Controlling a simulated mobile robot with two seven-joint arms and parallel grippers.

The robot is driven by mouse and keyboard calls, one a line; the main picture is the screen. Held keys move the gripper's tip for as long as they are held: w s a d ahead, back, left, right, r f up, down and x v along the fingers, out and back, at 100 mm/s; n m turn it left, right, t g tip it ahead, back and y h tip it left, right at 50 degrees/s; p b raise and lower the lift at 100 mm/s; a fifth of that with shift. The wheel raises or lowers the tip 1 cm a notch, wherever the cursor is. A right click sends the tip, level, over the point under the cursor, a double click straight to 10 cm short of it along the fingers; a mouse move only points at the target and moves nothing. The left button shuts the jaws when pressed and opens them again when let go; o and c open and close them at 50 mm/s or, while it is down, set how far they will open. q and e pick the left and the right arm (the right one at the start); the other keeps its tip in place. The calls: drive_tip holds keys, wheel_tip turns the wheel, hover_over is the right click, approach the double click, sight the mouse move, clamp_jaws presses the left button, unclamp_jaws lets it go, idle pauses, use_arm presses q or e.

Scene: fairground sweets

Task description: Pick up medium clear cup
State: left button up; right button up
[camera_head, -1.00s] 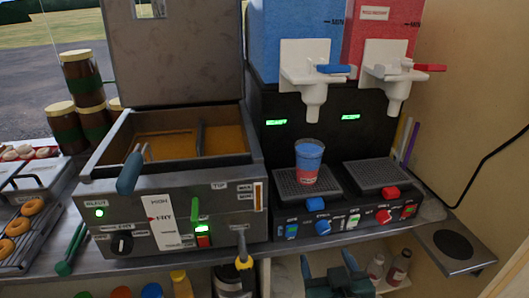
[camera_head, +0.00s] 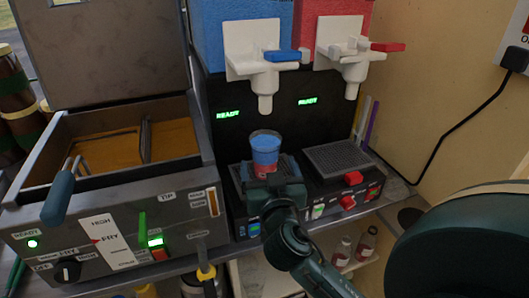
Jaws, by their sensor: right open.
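The clear cup (camera_head: 265,146) stands upright on the left drip tray of the slush machine, under the white spout of the blue tank. It holds blue slush, with red showing lower down. My right gripper (camera_head: 272,178) is open, just in front of the cup at its lower half. It hides the cup's base and part of the tray. I cannot tell whether the fingers are around the cup or short of it. My left gripper is not in view.
The left white spout (camera_head: 264,85) with its blue lever hangs close above the cup. The right drip tray (camera_head: 338,158) is empty. A fryer (camera_head: 110,205) with a raised lid stands close on the left. Bottles (camera_head: 365,244) stand on the shelf below.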

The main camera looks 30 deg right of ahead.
sight(267, 161)
drive_tip(key=p+x, duration=0.2)
drive_tip(key=x, duration=0.3)
drive_tip(key=shift+r, duration=0.1)
drive_tip(key=shift+w+d, duration=0.15)
drive_tip(key=shift+w, duration=0.2)
drive_tip(key=shift+c, duration=0.2)
drive_tip(key=c, duration=1.2)
drive_tip(key=shift+c, duration=0.6)
